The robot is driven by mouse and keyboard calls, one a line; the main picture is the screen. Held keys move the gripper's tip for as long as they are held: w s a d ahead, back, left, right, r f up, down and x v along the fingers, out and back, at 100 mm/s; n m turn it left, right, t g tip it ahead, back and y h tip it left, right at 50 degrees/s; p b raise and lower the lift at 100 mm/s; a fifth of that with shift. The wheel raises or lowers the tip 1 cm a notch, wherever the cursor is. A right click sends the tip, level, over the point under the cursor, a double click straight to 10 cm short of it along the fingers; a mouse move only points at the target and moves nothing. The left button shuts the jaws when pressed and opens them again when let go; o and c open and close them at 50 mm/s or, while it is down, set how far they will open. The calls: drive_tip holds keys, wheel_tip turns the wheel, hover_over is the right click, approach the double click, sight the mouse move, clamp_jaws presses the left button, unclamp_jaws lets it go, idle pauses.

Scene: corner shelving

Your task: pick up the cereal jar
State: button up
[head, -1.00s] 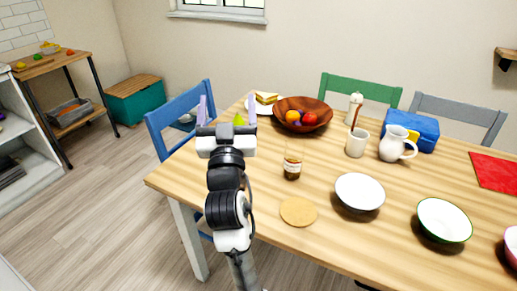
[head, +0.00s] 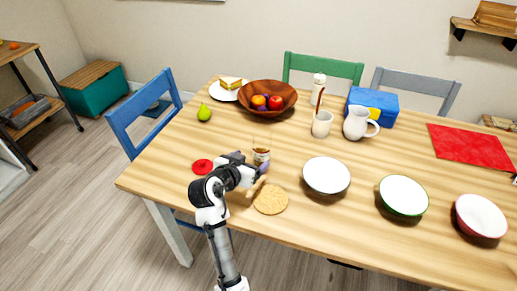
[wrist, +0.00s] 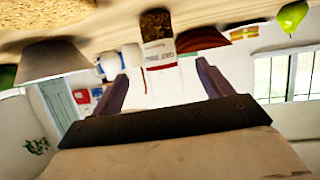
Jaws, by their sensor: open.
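The cereal jar (head: 261,156), a small clear jar with brown contents and a pale label, stands on the wooden table (head: 330,222). My gripper (head: 251,164) is low over the table right at the jar, its purple fingers open, partly hiding the jar in the head view. In the wrist view the picture is upside down. There the jar (wrist: 158,42) shows its brown contents and white and red label ahead of the gap between the open fingers of my gripper (wrist: 162,80). I cannot tell whether either finger touches it.
A white bowl (head: 327,175) stands to the right. Behind are a fruit bowl (head: 267,98), a utensil cup (head: 322,124) and a white pitcher (head: 359,123).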

sight(258, 153)
drive_tip(key=x, duration=0.4)
drive_tip(key=shift+w+p, duration=0.15)
drive_tip(key=shift+p, duration=0.2)
drive_tip(key=p+x, duration=0.2)
drive_tip(key=x, duration=0.2)
drive_tip(key=shift+w+d+r, duration=0.1)
drive_tip(key=shift+w, duration=0.05)
drive_tip(key=shift+w+d+f, duration=0.15)
drive_tip(key=shift+w+f, duration=0.1)
drive_tip(key=shift+w, duration=0.1)
drive_tip(key=c, duration=1.3)
drive_tip(key=shift+r, duration=0.1)
drive_tip(key=shift+c, duration=0.2)
